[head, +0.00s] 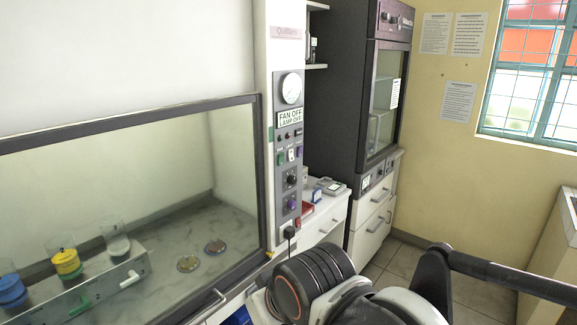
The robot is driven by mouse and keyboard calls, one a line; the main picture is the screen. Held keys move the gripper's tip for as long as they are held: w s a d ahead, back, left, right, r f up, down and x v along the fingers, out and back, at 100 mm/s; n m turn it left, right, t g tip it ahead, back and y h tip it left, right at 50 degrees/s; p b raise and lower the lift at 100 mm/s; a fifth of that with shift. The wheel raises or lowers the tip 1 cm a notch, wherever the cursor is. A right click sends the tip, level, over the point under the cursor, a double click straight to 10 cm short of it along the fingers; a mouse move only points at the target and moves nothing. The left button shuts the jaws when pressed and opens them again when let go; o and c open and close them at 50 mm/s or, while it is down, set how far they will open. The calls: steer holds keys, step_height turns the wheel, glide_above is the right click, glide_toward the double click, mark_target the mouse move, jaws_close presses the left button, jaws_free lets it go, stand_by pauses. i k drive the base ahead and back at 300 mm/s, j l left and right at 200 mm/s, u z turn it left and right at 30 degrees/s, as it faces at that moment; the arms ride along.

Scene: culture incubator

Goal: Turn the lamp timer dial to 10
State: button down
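A narrow grey control panel (288,150) stands upright on the white column right of the glass-fronted cabinet. Below are small buttons and switches, then a dark upper knob (291,180) and a lower knob (292,202). The labels and dial marks are too small to read, so I cannot tell which knob is the lamp timer dial or its setting. Links of my arm fill the bottom middle and right, below the panel. My gripper's fingertips do not show.
The glass-fronted cabinet (262,180) on the left holds bottles behind a rack and two dishes. Right of the panel are a white drawer counter (328,226) with small items and a tall dark cabinet (336,110). Tiled floor (405,262) is clear on the right.

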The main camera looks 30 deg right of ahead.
mark_target(291, 204)
steer(key=k+l+z, duration=0.1)
steer(key=z, duration=0.25)
steer(key=l+z, duration=0.35)
steer(key=k+j, duration=0.05)
steer(key=j, duration=0.05)
